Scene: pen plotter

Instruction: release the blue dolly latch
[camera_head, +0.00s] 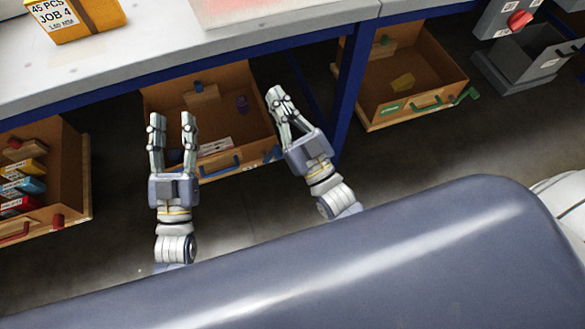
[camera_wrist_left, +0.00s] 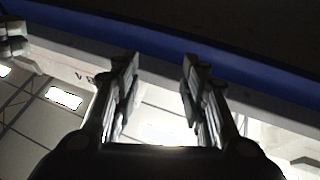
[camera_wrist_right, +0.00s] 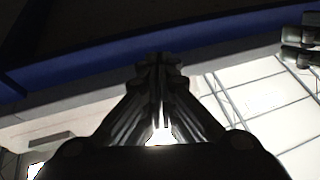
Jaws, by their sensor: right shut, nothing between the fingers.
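The blue dolly is an open brown wooden box (camera_head: 161,88) under the workbench in the head view. Its front has a blue handle (camera_head: 222,167). The blue latch (camera_head: 272,155) sits at the front's right end, close to the right gripper's wrist. My right gripper (camera_head: 275,92) is shut and empty, its fingers over the box's right side, beyond the latch in the picture. My left gripper (camera_head: 173,118) is open and empty over the box's left part. Both also show in their wrist views, left open (camera_wrist_left: 160,62) and right shut (camera_wrist_right: 158,62). Neither wrist view shows the latch.
A green-handled wooden dolly (camera_head: 440,65) stands to the right, beyond a blue bench leg (camera_head: 350,85). A red-handled dolly (camera_head: 70,170) with coloured boxes is at the left. The grey workbench top (camera_head: 170,50) overhangs above. Dark floor (camera_head: 400,150) is clear at the right.

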